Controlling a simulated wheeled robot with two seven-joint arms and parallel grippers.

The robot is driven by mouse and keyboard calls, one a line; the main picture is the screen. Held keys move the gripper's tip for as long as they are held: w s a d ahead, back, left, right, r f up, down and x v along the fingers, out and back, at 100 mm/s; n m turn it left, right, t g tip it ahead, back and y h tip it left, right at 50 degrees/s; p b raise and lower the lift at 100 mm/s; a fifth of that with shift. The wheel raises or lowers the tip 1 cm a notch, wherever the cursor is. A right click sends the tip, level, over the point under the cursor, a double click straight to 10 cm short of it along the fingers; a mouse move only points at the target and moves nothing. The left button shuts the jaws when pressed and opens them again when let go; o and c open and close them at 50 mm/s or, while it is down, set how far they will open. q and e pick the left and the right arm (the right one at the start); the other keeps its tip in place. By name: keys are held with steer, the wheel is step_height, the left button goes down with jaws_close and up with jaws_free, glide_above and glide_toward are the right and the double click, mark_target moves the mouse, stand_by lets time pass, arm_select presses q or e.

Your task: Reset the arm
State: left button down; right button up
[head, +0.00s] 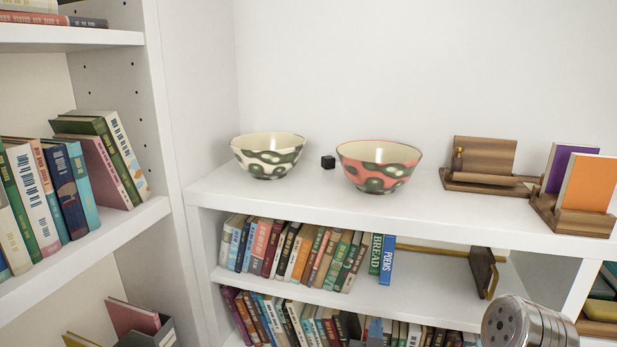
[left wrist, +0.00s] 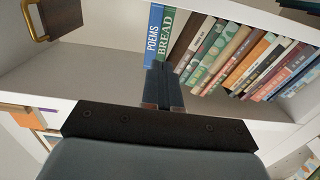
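My left gripper (head: 375,331) shows at the bottom edge of the head view, in front of the lower row of books. In the left wrist view its two dark fingers (left wrist: 163,88) lie together, with nothing visible between them. My right gripper is not in view.
A green-and-cream bowl (head: 268,157), a small black cube (head: 328,162) and a coral-and-green bowl (head: 379,167) stand on the white shelf top (head: 300,207). Wooden holders (head: 484,163) stand at right. A wooden bookend (head: 483,272) stands beyond a bare stretch of the middle shelf.

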arm_select(q)
steer(key=s+a+f+n+g+y+p, duration=0.2)
steer(key=a+f+g+y+p, duration=0.45)
steer(key=a+f, duration=1.2)
steer(key=s+a+f+n+g+h+p, duration=0.1)
steer(key=s+a+f+n+g+h, duration=0.15)
steer(key=s+a+f+g, duration=0.3)
steer(key=s+a+r+g+h+p, duration=0.1)
steer(key=s+r+g+p, duration=0.1)
steer(key=s, duration=0.4)
steer(key=s+r+g+h+p, duration=0.1)
steer(key=s+g+h, duration=0.1)
steer(key=s, duration=0.5)
steer(key=shift+s+a+r+h+p, duration=0.3)
steer(key=shift+a+r+p, duration=0.05)
steer(key=shift+p, duration=0.05)
